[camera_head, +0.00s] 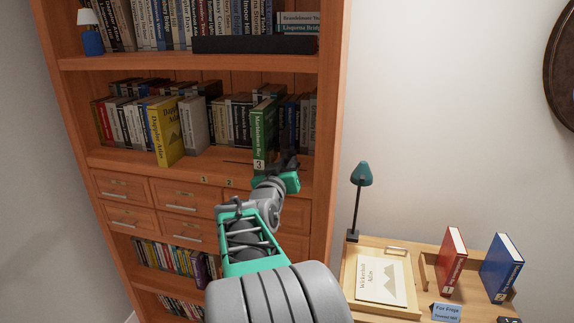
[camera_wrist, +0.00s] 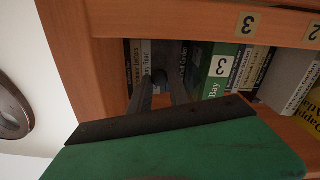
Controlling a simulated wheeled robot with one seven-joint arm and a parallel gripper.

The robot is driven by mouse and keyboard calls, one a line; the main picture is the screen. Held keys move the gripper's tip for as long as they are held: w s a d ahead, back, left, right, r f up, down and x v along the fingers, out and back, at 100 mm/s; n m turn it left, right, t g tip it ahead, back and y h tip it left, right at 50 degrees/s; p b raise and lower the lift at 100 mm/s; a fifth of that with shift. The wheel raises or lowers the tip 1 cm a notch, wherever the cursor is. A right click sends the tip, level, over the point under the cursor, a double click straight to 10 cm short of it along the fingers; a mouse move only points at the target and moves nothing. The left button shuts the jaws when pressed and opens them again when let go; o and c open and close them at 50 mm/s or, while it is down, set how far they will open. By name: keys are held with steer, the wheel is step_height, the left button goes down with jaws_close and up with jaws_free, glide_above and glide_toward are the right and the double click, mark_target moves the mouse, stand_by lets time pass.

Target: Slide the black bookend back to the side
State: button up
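My gripper (camera_head: 289,163) reaches into the middle shelf, just right of the green book marked 3 (camera_head: 262,130). In the wrist view my gripper (camera_wrist: 164,85) shows two dark fingers apart, with a gap between them. A dark upright surface (camera_wrist: 172,54) stands at the fingertips, beside the green book (camera_wrist: 220,70); it looks like the black bookend, but its outline is mostly hidden. I cannot tell whether the fingers touch it. In the head view my gripper covers that spot.
The bookcase's right side panel (camera_head: 328,130) is close to my gripper. A low desk at right holds a lamp (camera_head: 361,175), a red book (camera_head: 450,262) and a blue book (camera_head: 502,267).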

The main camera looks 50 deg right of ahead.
jaws_close()
stand_by(0.9)
